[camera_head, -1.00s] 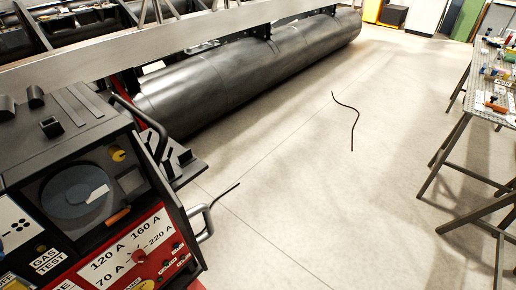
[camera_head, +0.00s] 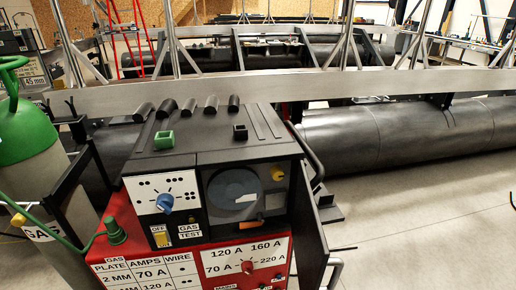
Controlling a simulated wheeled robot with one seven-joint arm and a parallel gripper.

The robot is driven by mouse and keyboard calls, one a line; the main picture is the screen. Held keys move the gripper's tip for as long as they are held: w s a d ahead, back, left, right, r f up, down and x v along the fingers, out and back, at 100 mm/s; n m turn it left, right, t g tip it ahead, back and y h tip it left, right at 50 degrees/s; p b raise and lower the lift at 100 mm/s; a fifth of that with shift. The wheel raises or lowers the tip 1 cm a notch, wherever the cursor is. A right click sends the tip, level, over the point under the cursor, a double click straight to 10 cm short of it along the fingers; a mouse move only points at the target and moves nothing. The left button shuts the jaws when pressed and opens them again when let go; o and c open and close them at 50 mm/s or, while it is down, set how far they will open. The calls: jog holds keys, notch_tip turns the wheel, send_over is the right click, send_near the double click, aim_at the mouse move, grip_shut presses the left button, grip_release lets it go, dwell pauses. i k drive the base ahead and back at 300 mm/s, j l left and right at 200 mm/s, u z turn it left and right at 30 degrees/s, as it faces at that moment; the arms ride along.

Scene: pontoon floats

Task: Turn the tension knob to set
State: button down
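A red and black welding machine (camera_head: 118,211) stands in the middle front. A blue knob (camera_head: 165,203) sits on a white panel with groups of black dots. A red knob (camera_head: 247,267) sits among the labels 70 A, 120 A, 160 A and 220 A. A small yellow knob (camera_head: 277,173) is beside the dark wire spool (camera_head: 232,188), and an orange piece (camera_head: 247,224) is below the spool. No knob is readably labelled tension, so I cannot tell which one it is. My gripper is not in view.
A green and white gas cylinder (camera_head: 22,140) with a green hose stands close on the machine's left. A long grey beam (camera_head: 330,88) and a dark pontoon float (camera_head: 400,135) lie behind it. Open floor (camera_head: 430,235) is at the right.

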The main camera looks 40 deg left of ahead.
aim_at(276, 172)
jog(key=u, duration=1.2)
